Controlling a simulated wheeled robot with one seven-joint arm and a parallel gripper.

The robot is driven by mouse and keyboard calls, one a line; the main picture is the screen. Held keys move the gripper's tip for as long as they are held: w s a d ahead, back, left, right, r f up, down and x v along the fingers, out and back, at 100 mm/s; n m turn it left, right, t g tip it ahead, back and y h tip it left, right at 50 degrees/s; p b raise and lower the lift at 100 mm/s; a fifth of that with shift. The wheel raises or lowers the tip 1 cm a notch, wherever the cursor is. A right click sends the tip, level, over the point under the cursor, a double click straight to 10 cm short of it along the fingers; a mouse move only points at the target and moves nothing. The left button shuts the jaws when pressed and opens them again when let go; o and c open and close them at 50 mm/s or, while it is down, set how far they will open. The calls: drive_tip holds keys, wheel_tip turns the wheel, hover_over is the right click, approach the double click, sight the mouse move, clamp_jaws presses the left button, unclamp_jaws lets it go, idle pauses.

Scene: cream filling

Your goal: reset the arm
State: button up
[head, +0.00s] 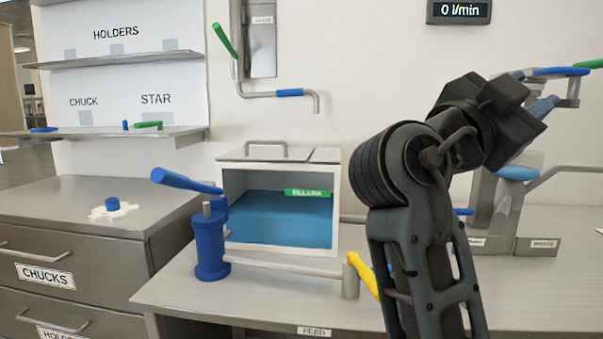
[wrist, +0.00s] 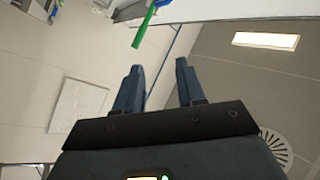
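My arm (head: 412,220) rises from the bottom of the head view, bends at a large black joint and reaches up to the right. My gripper (head: 538,85) is raised well above the bench, in front of the equipment at the right. In the wrist view my gripper (wrist: 158,65) has two blue fingers standing apart with an empty gap between them. The wrist view shows ceiling and wall beyond the fingers. A green handle (wrist: 145,27) shows past the fingertips. I cannot tell its distance.
A tank with blue liquid and a white rim (head: 229,210) stands on the bench (head: 265,300), beside a blue valve (head: 212,245) and a yellow handle (head: 361,274). Blue and green handles (head: 560,71) lie near my gripper. Drawers (head: 75,255) and shelves (head: 120,60) are left.

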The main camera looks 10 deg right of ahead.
drive_tip(key=w+a+f+n+t+y+b, duration=0.15)
drive_tip(key=f+n+t+y, duration=0.3)
drive_tip(key=f+n, duration=0.6)
drive_tip(key=a+f+n+t+y+b, duration=0.15)
drive_tip(key=f+n+t+y, duration=0.3)
drive_tip(key=f, duration=1.05)
drive_tip(key=s+a+f+n+y+b, duration=0.1)
drive_tip(key=s+a+f+n+y, duration=0.25)
drive_tip(key=s+f, duration=0.5)
drive_tip(key=s+a+f+n+y+b, duration=0.15)
drive_tip(key=s+f+n+y, duration=0.3)
drive_tip(key=f, duration=0.75)
drive_tip(key=s+a+f+y+b, duration=0.1)
drive_tip(key=s+y, duration=0.1)
drive_tip(key=s, duration=1)
drive_tip(key=s+a+f+y+b, duration=0.1)
drive_tip(key=s+f+y, duration=0.1)
drive_tip(key=s, duration=1.1)
wheel_tip(320, 180, up, 22)
drive_tip(key=p, duration=2.1)
drive_tip(key=shift+f+m+g, duration=0.2)
drive_tip(key=shift+m+g, duration=0.1)
drive_tip(key=shift+s, duration=0.1)
